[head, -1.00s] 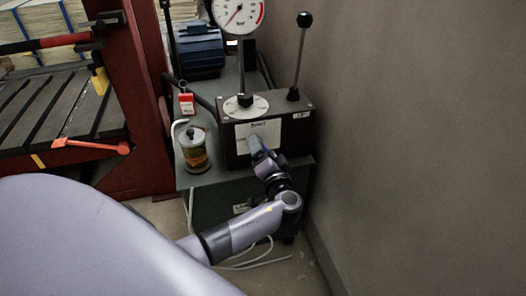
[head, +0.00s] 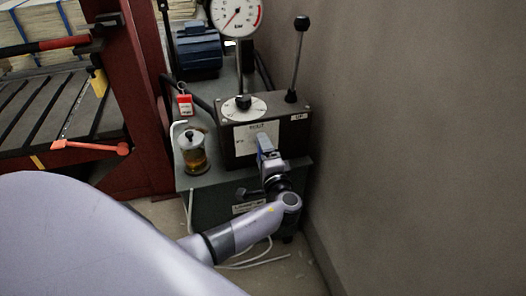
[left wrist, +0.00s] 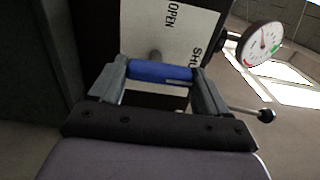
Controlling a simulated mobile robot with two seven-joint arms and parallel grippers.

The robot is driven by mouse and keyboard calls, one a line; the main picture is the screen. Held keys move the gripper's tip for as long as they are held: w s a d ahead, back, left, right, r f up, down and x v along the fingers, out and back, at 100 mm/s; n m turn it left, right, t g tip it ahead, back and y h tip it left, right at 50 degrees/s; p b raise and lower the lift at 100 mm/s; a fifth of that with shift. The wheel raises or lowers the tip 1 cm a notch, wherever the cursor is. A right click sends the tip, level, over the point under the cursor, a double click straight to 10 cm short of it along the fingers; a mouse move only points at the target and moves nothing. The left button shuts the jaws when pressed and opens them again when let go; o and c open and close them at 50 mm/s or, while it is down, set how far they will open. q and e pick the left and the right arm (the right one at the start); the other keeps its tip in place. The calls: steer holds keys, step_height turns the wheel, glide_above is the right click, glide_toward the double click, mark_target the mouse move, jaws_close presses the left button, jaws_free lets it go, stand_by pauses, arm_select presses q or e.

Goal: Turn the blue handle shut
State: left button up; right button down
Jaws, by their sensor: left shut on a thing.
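The blue handle (left wrist: 158,72) lies between the two grey fingers of my left gripper (left wrist: 160,76) in the left wrist view, and the gripper is shut on it. Behind it is a pale plate (left wrist: 170,30) marked OPEN, with a second word partly covered by a finger. In the head view my left gripper (head: 267,153) is at the front of the dark box (head: 240,150), where the handle (head: 263,141) shows as a small blue patch. The gripper hides much of the handle and part of the plate. My right gripper is not in view.
A round gauge (head: 236,15) stands on the box, with a black-knobbed lever (head: 298,55) beside it. A glass jar (head: 193,152) stands close to the left. The grey wall (head: 420,140) is close on the right. A red frame (head: 145,110) stands further left.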

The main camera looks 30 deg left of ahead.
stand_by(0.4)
arm_select(q)
steer(key=o, duration=1)
steer(key=v, duration=0.7)
steer(key=shift+p, duration=0.3)
steer(key=shift+s+f, duration=0.1)
